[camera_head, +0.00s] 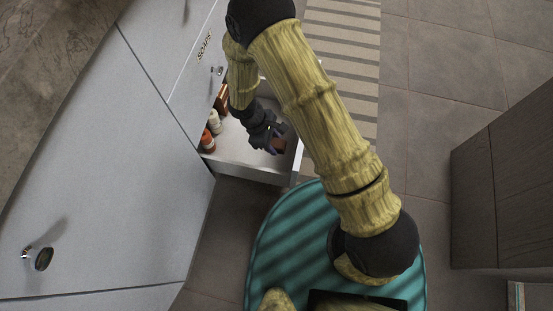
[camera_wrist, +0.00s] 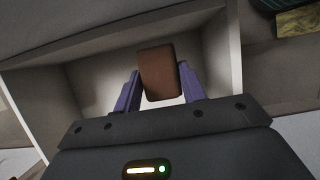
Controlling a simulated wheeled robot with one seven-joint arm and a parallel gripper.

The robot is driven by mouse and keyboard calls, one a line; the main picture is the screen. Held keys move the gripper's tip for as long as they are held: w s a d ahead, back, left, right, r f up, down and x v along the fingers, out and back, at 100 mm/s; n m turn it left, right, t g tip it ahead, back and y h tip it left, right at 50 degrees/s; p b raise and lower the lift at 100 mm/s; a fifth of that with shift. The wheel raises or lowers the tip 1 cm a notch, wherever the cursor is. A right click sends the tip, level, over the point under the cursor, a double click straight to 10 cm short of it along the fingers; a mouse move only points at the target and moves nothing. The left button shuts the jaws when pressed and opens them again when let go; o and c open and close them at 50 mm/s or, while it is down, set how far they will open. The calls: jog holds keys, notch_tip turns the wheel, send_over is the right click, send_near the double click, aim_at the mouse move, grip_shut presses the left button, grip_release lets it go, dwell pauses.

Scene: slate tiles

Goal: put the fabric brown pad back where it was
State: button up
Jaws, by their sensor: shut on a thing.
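The brown pad (camera_wrist: 159,73) is a small rounded block between the two purple fingers of my gripper (camera_wrist: 160,90) in the wrist view. My gripper is shut on it. In the head view my gripper (camera_head: 272,140) is over the open drawer (camera_head: 232,158), near its right side, and the pad (camera_head: 277,146) shows as a small brown patch at the fingertips. In the wrist view the drawer's pale walls (camera_wrist: 222,50) surround the pad. I cannot tell whether the pad touches the drawer floor.
At the drawer's left side stand an orange-red bottle (camera_head: 207,140), a pale bottle (camera_head: 214,121) and a brown item (camera_head: 221,99). Grey cabinet fronts (camera_head: 110,170) lie to the left, a striped rug (camera_head: 345,70) behind, and a dark cabinet (camera_head: 505,190) at right.

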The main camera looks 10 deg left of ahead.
jog(key=b, duration=0.4)
send_over(278, 159)
jog(key=a, duration=0.2)
jog(key=f, duration=0.6)
jog(key=shift+d+f, duration=0.1)
jog(key=shift+d, duration=0.15)
jog(key=shift+f+b, duration=1.2)
jog(key=shift+f, duration=0.7)
jog(key=shift+f, duration=0.15)
jog(key=o, duration=1)
jog(key=shift+c, duration=0.2)
